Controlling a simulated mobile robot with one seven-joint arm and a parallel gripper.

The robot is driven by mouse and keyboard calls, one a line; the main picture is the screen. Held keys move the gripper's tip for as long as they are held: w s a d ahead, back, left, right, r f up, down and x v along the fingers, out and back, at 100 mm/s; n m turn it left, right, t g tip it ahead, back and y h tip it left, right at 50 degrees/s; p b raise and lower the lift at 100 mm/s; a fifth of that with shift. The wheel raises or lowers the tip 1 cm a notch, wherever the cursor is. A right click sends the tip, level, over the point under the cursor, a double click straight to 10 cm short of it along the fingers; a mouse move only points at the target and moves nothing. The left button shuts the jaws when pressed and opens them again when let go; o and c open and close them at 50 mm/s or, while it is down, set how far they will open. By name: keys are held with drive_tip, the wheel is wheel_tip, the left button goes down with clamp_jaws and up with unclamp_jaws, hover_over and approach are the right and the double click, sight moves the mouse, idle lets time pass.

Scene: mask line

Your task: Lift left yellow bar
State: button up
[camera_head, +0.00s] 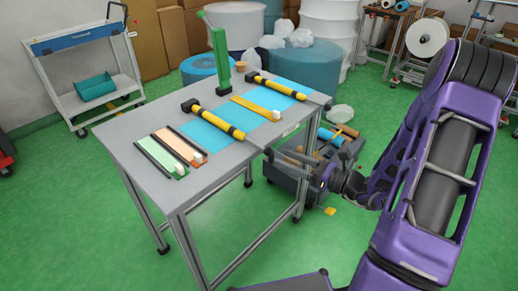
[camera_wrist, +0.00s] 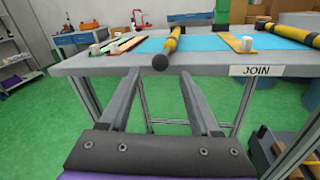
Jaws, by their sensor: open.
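The left yellow bar (camera_head: 217,121) lies on the blue mat (camera_head: 203,133) on the table, with black bands and a black block at its far end. In the wrist view the bar (camera_wrist: 174,40) points toward me, its round dark near end (camera_wrist: 160,62) at the table's front edge. My gripper (camera_wrist: 158,76) is open and empty; the near end shows between its fingertips and just beyond them. In the head view my gripper (camera_head: 288,160) is at the table's front edge, close to that end. I cannot tell whether they touch.
A similar right yellow bar (camera_head: 280,87) and a yellow strip (camera_head: 255,107) with a white block lie to the right. Green (camera_head: 155,158) and orange (camera_head: 175,147) strips lie at left. A green post (camera_head: 219,60) stands at the back. A grey cart (camera_head: 290,170) is below, right.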

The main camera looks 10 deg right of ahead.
sight(259, 148)
drive_tip(key=x, duration=0.9)
drive_tip(key=shift+w+a+b, duration=0.25)
drive_tip(key=shift+b, duration=0.05)
drive_tip(key=shift+c, duration=0.3)
clamp_jaws()
drive_tip(key=shift+a, duration=0.15)
idle(0.5)
